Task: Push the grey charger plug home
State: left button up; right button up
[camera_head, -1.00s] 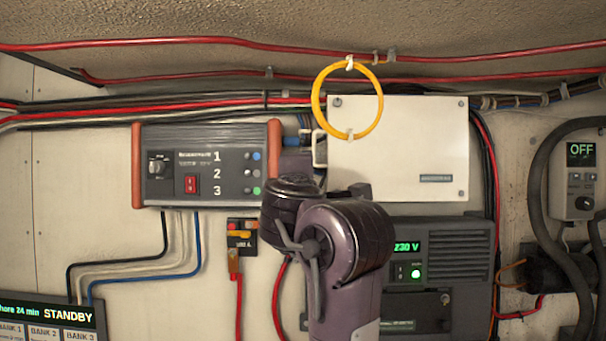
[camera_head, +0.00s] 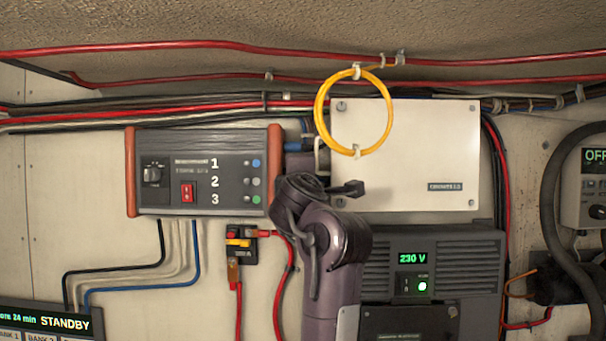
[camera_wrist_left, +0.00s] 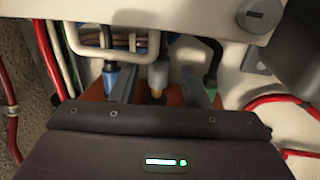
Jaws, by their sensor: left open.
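The charger (camera_head: 205,172) is a dark grey box with orange end panels, numbered 1, 2, 3, on the wall at left. In the left wrist view its orange end panel (camera_wrist_left: 175,95) carries a blue plug (camera_wrist_left: 110,78), a grey plug (camera_wrist_left: 157,74) with a yellowish band, and a green plug (camera_wrist_left: 212,82). My left gripper (camera_wrist_left: 160,92) is open, its dark fingers apart on either side of the grey plug. I cannot tell whether they touch it or how deep it sits. In the head view my arm hides the gripper and grey plug.
A 230 V unit (camera_head: 460,270) lies below right, a fuse block (camera_head: 240,243) below the charger. Red cables run nearby.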

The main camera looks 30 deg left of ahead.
pick_arm(q)
jog(key=shift+s+d, duration=0.1)
jog(key=shift+s, duration=0.05)
jog(key=shift+c, duration=0.2)
pick_arm(e)
jog(key=shift+a, duration=0.25)
pick_arm(q)
grip_shut()
jog(key=shift+s+a, duration=0.3)
jog(key=shift+a, duration=0.25)
jog(key=shift+s+a, duration=0.25)
jog(key=shift+a, duration=0.3)
jog(key=shift+o, duration=0.2)
grip_release()
jog(key=shift+s+a, duration=0.1)
pick_arm(e)
jog(key=shift+s+d+f, duration=0.2)
jog(key=shift+d+f, duration=0.05)
pick_arm(q)
jog(key=shift+b, duration=0.3)
pick_arm(e)
jog(key=shift+f, duration=0.1)
